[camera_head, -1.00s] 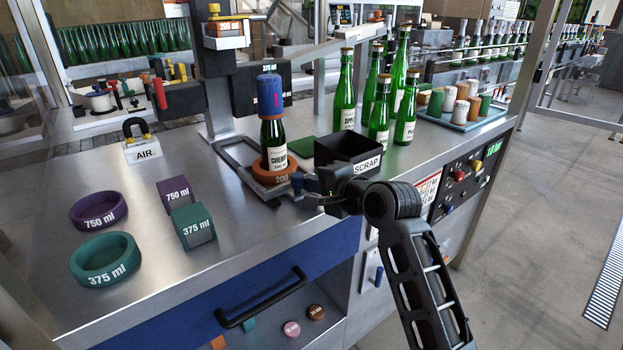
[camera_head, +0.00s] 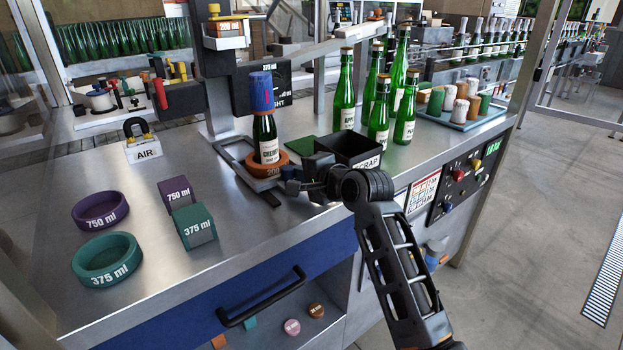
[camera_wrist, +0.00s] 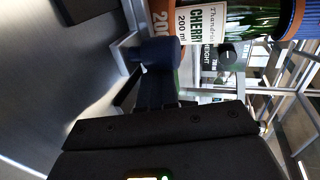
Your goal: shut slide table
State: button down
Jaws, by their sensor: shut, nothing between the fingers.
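The slide table (camera_head: 243,170) is a grey metal plate on rails under the capsuling head (camera_head: 222,117). It carries an orange 200 ml ring (camera_head: 262,169) with a green cherry bottle (camera_head: 265,142) upright in it, topped by a blue foil capsule (camera_head: 261,92). In the wrist view the bottle (camera_wrist: 212,22) and ring (camera_wrist: 163,18) lie just beyond my gripper. My gripper (camera_head: 298,180) is shut and empty at the front right of the slide table. A dark blue knob (camera_wrist: 157,51) is right at my fingertips; whether they touch it is unclear.
A black scrap bin (camera_head: 345,150) stands close right of my gripper. Several green bottles (camera_head: 379,123) and a tray (camera_head: 480,120) of capsules are behind it. Rings (camera_head: 105,262) and blocks (camera_head: 194,226) lie at left.

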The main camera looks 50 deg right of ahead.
jog(key=w+d, duration=0.1)
jog(key=w, duration=0.4)
jog(key=w+d, duration=0.1)
jog(key=w, duration=0.3)
jog(key=w+d+b, duration=0.1)
jog(key=w+d, duration=0.1)
jog(key=w, duration=0.3)
jog(key=shift+w, duration=0.3)
jog(key=shift+w+d, duration=0.25)
jog(key=shift+w, duration=0.3)
